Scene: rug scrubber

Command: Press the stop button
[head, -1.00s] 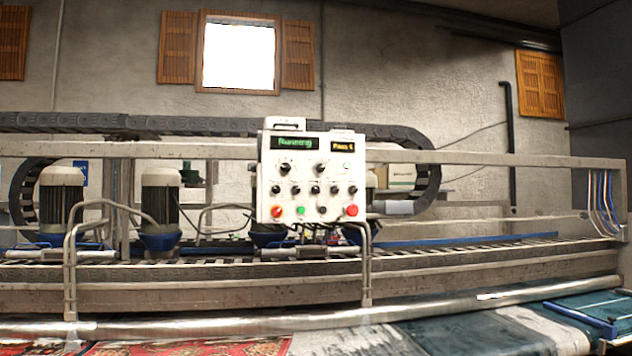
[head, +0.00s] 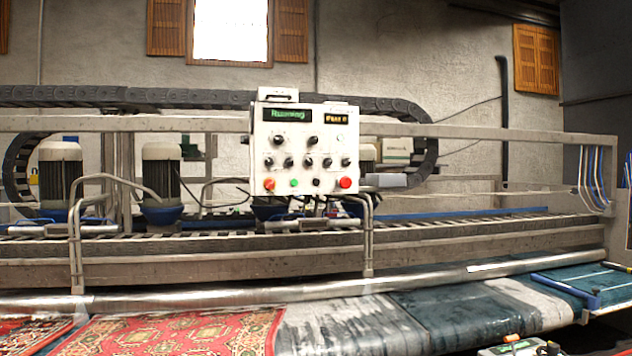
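The white control panel (head: 305,150) stands upright on the near rail of the machine, in the middle of the head view. Its green display (head: 287,115) reads "Running". Along its bottom row are a red button (head: 345,182) at the right, a black knob or button (head: 316,182), a green button (head: 294,183) and an orange-red control (head: 269,184) at the left. Their labels are too small to read. Neither of my grippers shows, and nothing covers the panel's front.
The conveyor frame (head: 200,268) and a metal roller (head: 230,297) run across below the panel. A red patterned rug (head: 170,333) and blue-grey rugs (head: 470,312) lie in front. A small pale and dark item (head: 515,346), unclear, shows at the bottom right edge.

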